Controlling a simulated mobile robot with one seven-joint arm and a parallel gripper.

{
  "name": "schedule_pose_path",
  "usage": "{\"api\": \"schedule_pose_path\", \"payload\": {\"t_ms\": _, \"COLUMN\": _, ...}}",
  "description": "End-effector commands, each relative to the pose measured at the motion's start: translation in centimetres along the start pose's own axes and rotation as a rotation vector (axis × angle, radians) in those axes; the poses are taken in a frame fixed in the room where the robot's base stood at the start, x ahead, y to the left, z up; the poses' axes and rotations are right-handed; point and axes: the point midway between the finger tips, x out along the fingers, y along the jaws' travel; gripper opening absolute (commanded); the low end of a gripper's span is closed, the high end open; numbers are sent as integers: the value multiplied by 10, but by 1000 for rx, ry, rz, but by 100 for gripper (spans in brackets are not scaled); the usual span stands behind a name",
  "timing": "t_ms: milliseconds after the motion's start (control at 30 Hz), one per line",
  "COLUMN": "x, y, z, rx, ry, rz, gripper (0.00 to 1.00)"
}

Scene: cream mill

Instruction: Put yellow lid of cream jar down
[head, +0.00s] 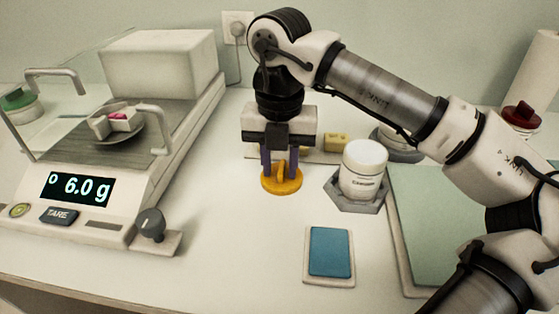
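The yellow lid (281,184) is a flat round disc with a small upright grip on top. It is at the middle of the bench, left of the white jar, and appears to lie flat on the surface. My gripper (280,172) points straight down over it. Its two dark fingers stand apart, one on each side of the lid's grip, with visible gaps between. The fingertips reach close to the lid's top; whether they touch it is unclear. The labelled white jar (364,172) stands upright in a grey hexagonal holder (356,202), with a pale white top.
A balance (90,200) reading 6.0 g stands at left, with a small dish on its pan. A blue pad (330,252) lies in front, a green mat (440,215) at right. A small yellow block (337,142) sits behind the jar. The bench front-left of the lid is clear.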

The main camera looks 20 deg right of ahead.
Motion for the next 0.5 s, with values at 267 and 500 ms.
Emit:
{"api": "schedule_pose_path", "payload": {"t_ms": 267, "x": -45, "y": 0, "z": 1, "rx": 2, "ry": -4, "rz": -1, "gripper": 30}}
{"api": "schedule_pose_path", "payload": {"t_ms": 500, "x": -95, "y": 0, "z": 0, "rx": 1, "ry": -2, "rz": 0, "gripper": 30}}
